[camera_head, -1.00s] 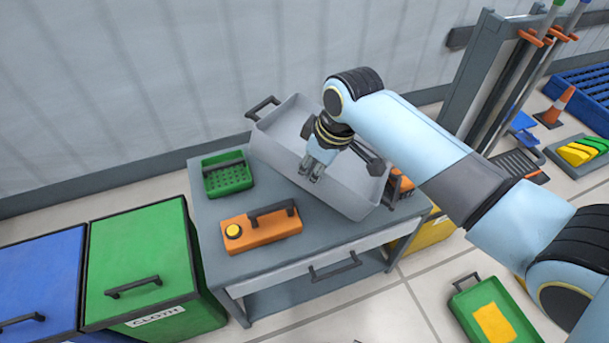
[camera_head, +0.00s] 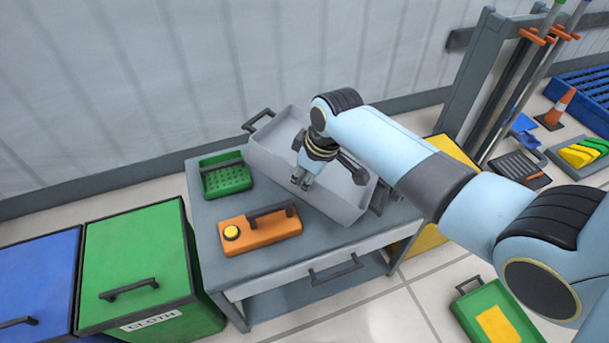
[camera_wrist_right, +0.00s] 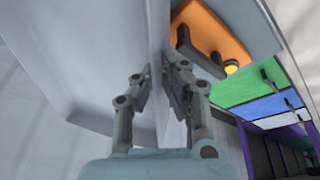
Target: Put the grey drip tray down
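The grey drip tray (camera_head: 340,208) is a shallow open box with dark end handles, set at an angle over the back right of the grey cart top (camera_head: 212,215). My right gripper (camera_head: 301,183) is shut on the tray's near long wall. In the right wrist view the fingers of this gripper (camera_wrist_right: 157,82) lie on both sides of the tray's wall (camera_wrist_right: 157,30). The tray is at or very near the cart top; I cannot tell whether its whole base touches. My left gripper is not in view.
A green perforated basket (camera_head: 235,179) and an orange case (camera_head: 275,233) with a yellow knob stand on the cart, left of and in front of the tray. Green (camera_head: 140,250) and blue (camera_head: 35,270) bins stand left. A tool rack (camera_head: 478,75) stands right.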

